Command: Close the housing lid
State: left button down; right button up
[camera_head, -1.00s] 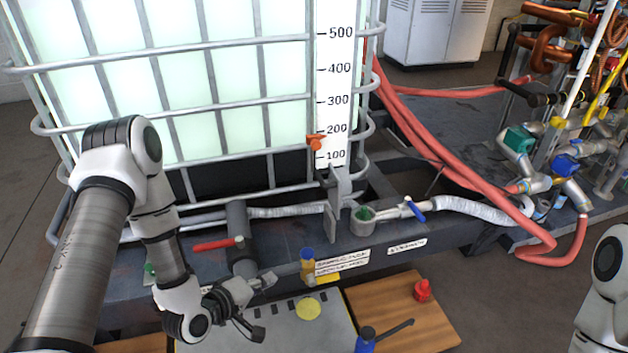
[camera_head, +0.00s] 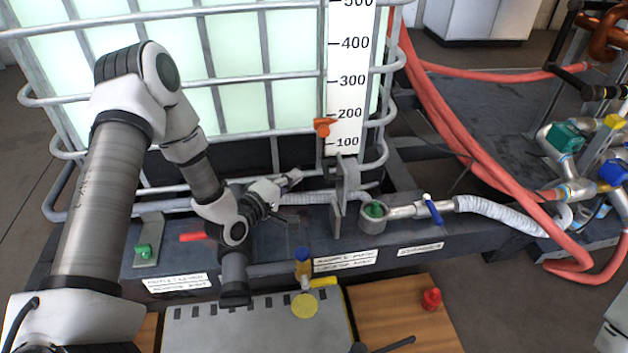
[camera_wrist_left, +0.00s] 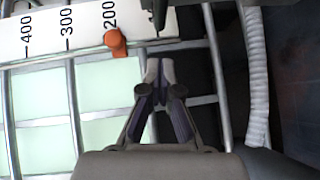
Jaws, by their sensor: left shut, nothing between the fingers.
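A round grey metal housing (camera_head: 372,222) with a green inside sits on the dark beam in front of the tank. A grey plate (camera_head: 350,180), which looks like its lid, stands upright at the housing's left side, so the housing is open at the top. My left gripper (camera_head: 292,178) is shut and empty, left of the plate and apart from it, in front of the tank cage. In the left wrist view its fingers (camera_wrist_left: 160,68) meet before the tank bars, and a dark part at the top edge is too cropped to name. My right gripper is out of view.
A valve with a blue handle (camera_head: 432,208) and a white hose (camera_head: 500,212) lie right of the housing. A red handle (camera_head: 196,237) is under my left arm. An orange marker (camera_head: 323,127) sits on the tank scale. A red object (camera_head: 431,299) stands on the wooden board.

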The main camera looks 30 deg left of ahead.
pick_arm(q)
jog(key=w+d+b, duration=0.1)
jog(key=w, duration=0.1)
jog(key=w+d+b, duration=0.1)
jog(key=w+d, duration=0.1)
jog(key=shift+d+f, duration=0.25)
jog(key=shift+f, duration=0.15)
jog(key=shift+w+r, duration=0.1)
